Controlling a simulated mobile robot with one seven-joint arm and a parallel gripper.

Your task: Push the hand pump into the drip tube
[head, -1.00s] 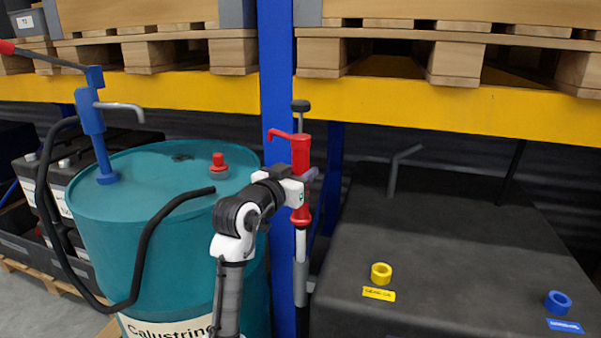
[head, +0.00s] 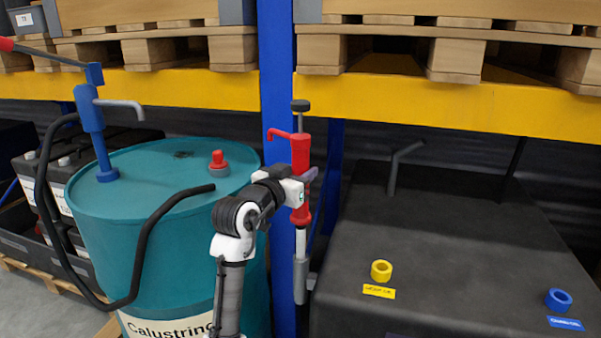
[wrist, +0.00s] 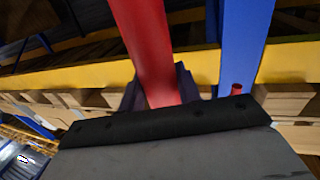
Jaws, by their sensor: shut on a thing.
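The hand pump (head: 300,155) is red, with a dark knob on top, a short red spout to the left and a pale tube below. It stands about upright in front of the blue post. My gripper (head: 306,183) is shut around its red body from the left. In the wrist view my gripper (wrist: 160,92) also has the red body between its dark fingers. The drip tube (head: 300,281) is a grey upright sleeve low beside the post. The pump's pale tube meets its top and seems to enter it; how deep is hidden.
A teal drum (head: 150,250) with a blue pump (head: 93,120) and black hose stands at left. A black tank (head: 440,270) with yellow (head: 381,271) and blue (head: 558,300) collars stands at right. A yellow shelf beam (head: 420,95) crosses above, close to the pump's knob.

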